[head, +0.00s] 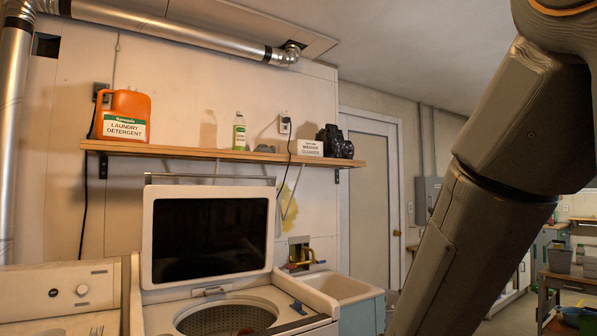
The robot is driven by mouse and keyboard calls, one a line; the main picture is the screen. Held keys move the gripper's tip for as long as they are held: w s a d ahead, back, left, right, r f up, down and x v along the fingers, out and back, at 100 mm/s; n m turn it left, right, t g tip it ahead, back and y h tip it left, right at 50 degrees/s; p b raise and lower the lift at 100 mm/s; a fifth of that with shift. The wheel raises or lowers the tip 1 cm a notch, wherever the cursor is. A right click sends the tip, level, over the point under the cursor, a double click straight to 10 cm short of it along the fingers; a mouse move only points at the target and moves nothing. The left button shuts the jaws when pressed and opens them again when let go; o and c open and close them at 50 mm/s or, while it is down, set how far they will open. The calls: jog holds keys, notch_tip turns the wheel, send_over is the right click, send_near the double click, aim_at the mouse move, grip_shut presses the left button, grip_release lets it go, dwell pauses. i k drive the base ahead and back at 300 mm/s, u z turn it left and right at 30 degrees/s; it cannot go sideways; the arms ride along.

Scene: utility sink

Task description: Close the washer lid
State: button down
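The washer lid (160,219) stands raised, upright against the back of the washer, with a white frame and a dark inner panel. The washer (158,318) is below it, its round perforated drum opening (228,318) uncovered at the bottom of the view. My arm crosses the right side of the view, large and close, running down past the bottom edge. My gripper is not in view.
A wooden shelf (200,154) above the lid holds an orange detergent jug (122,116), a small bottle (239,132) and a dark object (334,142). A utility sink (340,288) stands right of the washer. Another white appliance (62,292) is at left.

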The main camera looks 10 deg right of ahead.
aim_at(192, 234)
jog(key=z, duration=0.35)
jog(key=i, duration=1)
jog(key=u, duration=0.45)
